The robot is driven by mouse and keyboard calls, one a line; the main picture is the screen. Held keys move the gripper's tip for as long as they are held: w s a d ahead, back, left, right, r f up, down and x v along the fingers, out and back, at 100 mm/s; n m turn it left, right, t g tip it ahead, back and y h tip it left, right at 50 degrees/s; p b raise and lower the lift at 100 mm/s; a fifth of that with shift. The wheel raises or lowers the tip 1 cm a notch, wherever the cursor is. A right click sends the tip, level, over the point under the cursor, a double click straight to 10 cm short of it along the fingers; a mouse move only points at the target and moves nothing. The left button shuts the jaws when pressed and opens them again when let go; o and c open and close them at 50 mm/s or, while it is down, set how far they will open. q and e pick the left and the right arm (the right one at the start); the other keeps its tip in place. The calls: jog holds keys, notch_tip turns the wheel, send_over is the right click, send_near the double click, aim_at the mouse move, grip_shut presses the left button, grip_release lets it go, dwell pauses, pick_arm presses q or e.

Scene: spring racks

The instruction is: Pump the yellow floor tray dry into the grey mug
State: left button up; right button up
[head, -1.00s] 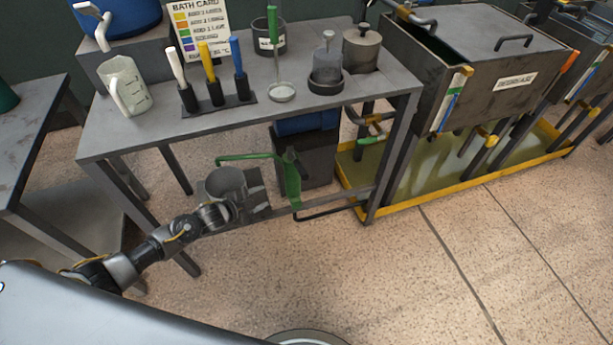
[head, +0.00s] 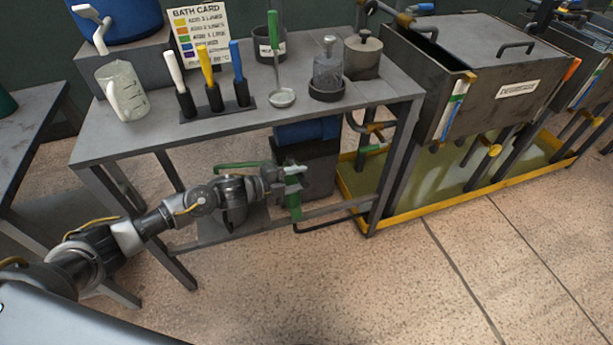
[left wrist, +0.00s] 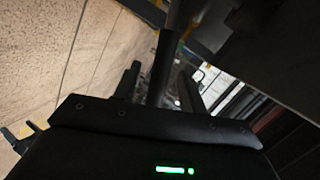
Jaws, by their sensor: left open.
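The yellow floor tray (head: 440,207) lies under the tank at the right and holds greenish liquid. A green pump (head: 295,207) stands at the bench's lower shelf, with a green spout (head: 238,165) reaching left and a black hose running to the tray. The grey mug (head: 235,215) is below the spout, partly hidden by my left arm. My left gripper (head: 293,178) is open at the top of the pump, overlapping it. In the left wrist view a dark bar (left wrist: 163,65) shows between the open fingers; contact cannot be told. My right gripper is out of view.
The bench (head: 190,140) above my left arm carries a measuring jug (head: 124,90), coloured-handled tools, a ladle (head: 281,98), a bottle and a lidded pot (head: 362,55). A bench leg (head: 393,165) stands between pump and tank (head: 480,85). The floor in front is clear.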

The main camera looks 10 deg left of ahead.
pick_arm(q)
jog(key=x, duration=0.3)
jog(key=shift+w+d+f, duration=0.1)
jog(key=shift+w+d, duration=0.1)
grip_shut()
